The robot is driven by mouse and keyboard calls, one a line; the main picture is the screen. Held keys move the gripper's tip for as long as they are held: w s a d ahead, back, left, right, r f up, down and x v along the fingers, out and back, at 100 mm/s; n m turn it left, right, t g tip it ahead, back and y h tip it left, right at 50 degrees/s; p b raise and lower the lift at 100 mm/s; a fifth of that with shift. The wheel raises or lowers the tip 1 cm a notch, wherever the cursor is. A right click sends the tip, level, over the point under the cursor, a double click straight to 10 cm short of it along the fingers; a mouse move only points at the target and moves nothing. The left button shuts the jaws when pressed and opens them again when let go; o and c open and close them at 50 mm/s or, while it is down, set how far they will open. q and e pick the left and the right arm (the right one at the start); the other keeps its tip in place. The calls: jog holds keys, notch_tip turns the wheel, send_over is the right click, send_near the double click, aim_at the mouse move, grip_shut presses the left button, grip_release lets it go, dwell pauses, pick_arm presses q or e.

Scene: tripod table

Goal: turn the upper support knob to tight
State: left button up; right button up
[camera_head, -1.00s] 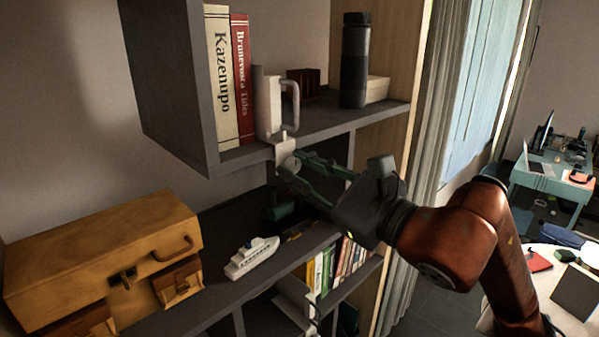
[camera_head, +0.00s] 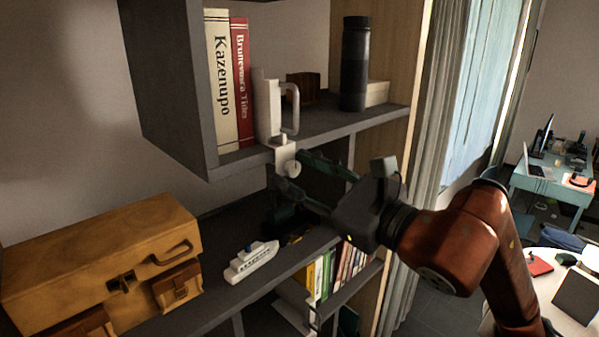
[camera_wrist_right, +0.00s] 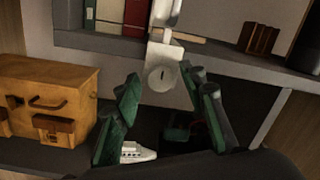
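The upper support knob (camera_head: 292,169) is a small round white knob on the front of a white bracket (camera_head: 284,152) clamped at the upper shelf's edge. In the right wrist view the knob (camera_wrist_right: 160,77) faces me, with a slot-like mark that looks near vertical. My right gripper (camera_head: 287,174) is open at the knob. Its dark green fingers stand on either side of it, and in the wrist view (camera_wrist_right: 162,84) gaps show between them and the knob. Whether the fingertips reach past its face I cannot tell. My left gripper is not in view.
A white handle (camera_head: 291,108) rises above the bracket beside two books (camera_head: 231,85). A black bottle (camera_head: 355,65) stands farther right. Below are a white toy ship (camera_head: 250,262), a tan case (camera_head: 100,255) and the lower shelf (camera_head: 205,305).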

jog(key=r+v, duration=0.1)
jog(key=v, duration=1.1)
jog(key=shift+f, duration=0.4)
jog(key=shift+a, duration=0.1)
